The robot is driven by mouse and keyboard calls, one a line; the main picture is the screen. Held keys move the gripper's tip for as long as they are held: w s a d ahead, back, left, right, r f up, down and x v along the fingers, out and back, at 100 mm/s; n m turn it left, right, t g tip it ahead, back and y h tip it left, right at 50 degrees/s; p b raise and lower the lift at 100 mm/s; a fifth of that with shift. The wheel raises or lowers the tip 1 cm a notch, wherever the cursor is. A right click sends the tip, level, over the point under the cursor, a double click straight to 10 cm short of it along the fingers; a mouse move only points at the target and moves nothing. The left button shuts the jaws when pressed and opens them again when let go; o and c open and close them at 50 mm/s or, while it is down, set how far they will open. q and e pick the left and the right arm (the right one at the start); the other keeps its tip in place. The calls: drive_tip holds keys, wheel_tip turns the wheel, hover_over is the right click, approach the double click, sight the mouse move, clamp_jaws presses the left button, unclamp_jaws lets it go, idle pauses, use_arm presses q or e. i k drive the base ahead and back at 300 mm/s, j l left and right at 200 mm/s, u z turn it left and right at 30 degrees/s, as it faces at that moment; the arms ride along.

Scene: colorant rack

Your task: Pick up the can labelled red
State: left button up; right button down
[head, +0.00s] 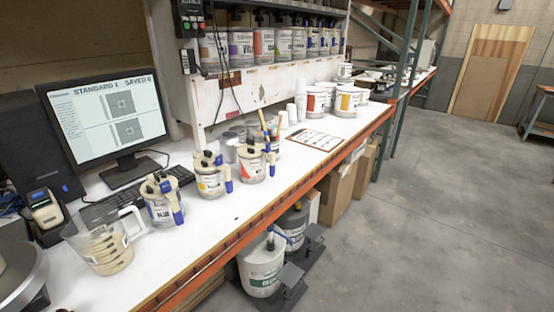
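A small can with a red-orange mark on its label (251,168) stands upright on the white bench, with a blue-handled brush at its side. To its left stand a can with a yellow mark (210,184) and a can with a dark blue label (162,211), each with dark parts on top and a blue-handled brush. A can with a red label (263,44) also stands in the row on the upper rack. The label words are too small to read for sure. Neither of my grippers is in view.
A monitor (107,112), a keyboard (108,207) and a measuring jug (104,247) are on the left of the bench (210,228). Two white tubs (318,104) and a clipboard (313,139) are farther back. Buckets (261,277) stand on the floor below. The right floor is clear.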

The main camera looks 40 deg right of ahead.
sight(252, 160)
drive_tip(key=z, duration=1)
drive_tip(key=i+l, duration=0.15)
drive_tip(key=l, duration=0.2)
drive_tip(key=u, duration=0.05)
